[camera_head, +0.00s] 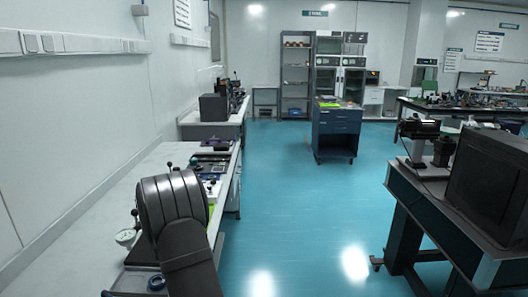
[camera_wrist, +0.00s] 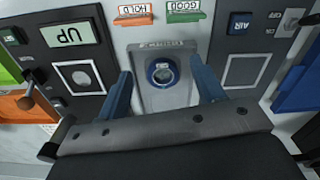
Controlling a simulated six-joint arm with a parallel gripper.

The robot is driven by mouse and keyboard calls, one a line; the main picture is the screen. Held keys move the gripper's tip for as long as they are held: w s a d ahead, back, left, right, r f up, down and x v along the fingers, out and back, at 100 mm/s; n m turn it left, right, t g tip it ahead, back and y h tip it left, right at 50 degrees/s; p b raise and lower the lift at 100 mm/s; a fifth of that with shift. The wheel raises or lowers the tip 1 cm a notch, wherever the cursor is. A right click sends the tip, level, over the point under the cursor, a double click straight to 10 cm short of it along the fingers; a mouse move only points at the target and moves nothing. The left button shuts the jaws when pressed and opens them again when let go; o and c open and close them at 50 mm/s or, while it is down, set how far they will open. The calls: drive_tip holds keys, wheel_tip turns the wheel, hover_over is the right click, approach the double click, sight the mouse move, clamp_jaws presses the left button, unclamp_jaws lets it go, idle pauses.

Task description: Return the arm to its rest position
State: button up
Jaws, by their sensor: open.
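My arm shows in the head view as a thick black link, reaching over the white bench (camera_head: 95,232) on the left. My gripper is hidden behind it in that view. In the wrist view my gripper (camera_wrist: 163,84) is open, with its two blue fingers apart and nothing held between them. Past the fingertips, a blue ring-shaped part (camera_wrist: 163,72) sits on a grey plate (camera_wrist: 182,98) of a panel. It appears between the fingers; whether they touch the plate cannot be told.
The panel has a display reading "UP" (camera_wrist: 69,34), an "AIR" display (camera_wrist: 239,24), red and green labels and a lever (camera_wrist: 27,95). Instruments (camera_head: 210,165) line the left bench beyond my arm. A dark table (camera_head: 425,205) stands right; blue floor (camera_head: 290,200) between is clear.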

drive_tip(key=d+r, duration=0.4)
drive_tip(key=d, duration=0.2)
drive_tip(key=s+a, duration=0.1)
drive_tip(key=s, duration=1.3)
drive_tip(key=a+f, duration=0.2)
drive_tip(key=a, duration=0.1)
drive_tip(key=s+a+f, duration=0.1)
drive_tip(key=a+f, duration=0.1)
drive_tip(key=a, duration=0.2)
drive_tip(key=a+f, duration=0.2)
drive_tip(key=a, duration=0.1)
drive_tip(key=shift+s+a+f, duration=0.35)
drive_tip(key=shift+s, duration=0.05)
drive_tip(key=shift+a+f, duration=0.2)
drive_tip(key=shift+f, duration=0.35)
drive_tip(key=shift+a+f, duration=0.2)
drive_tip(key=shift+f, duration=1.1)
